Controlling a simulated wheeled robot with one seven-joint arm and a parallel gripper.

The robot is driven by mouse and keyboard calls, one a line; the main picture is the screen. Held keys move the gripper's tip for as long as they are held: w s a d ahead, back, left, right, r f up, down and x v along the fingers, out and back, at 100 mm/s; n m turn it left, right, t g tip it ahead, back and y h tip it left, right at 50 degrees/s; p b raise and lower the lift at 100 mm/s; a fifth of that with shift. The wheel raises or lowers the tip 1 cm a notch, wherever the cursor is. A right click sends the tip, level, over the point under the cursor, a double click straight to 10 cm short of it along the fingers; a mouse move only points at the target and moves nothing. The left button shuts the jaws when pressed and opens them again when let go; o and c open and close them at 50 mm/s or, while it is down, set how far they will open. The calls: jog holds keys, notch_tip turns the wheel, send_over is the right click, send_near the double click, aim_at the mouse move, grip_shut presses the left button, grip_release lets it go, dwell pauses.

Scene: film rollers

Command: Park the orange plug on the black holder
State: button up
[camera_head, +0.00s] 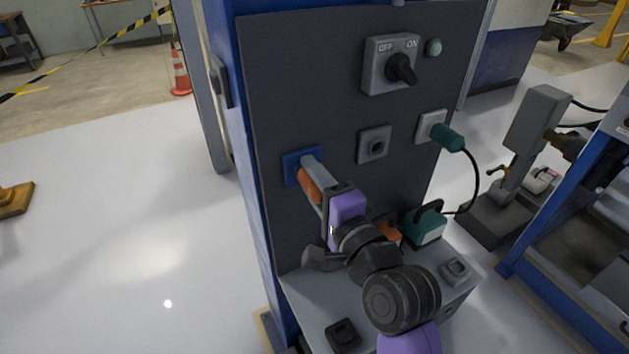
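The orange plug (309,186) is at the blue socket plate (290,169) on the left of the dark panel. My gripper (317,180) reaches to it from the lower right, with a grey finger alongside the plug and partly covering it. The other finger cannot be made out, so whether the fingers press on the plug is unclear. How far the plug sits in the socket is hidden. The black holder (343,333) is on the grey ledge at the bottom, left of my arm, with nothing seen on it.
A grey holder (455,271) is on the ledge's right. A teal box (427,225) with a handle stands behind my arm, beside a partly hidden orange object (391,233). A teal plug (447,137) with a black cable is in the white socket. A grey socket (375,145) is empty.

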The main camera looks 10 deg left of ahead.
grip_shut()
jog(key=shift+d, duration=0.1)
jog(key=shift+p+v, duration=1)
jog(key=shift+v, duration=1.95)
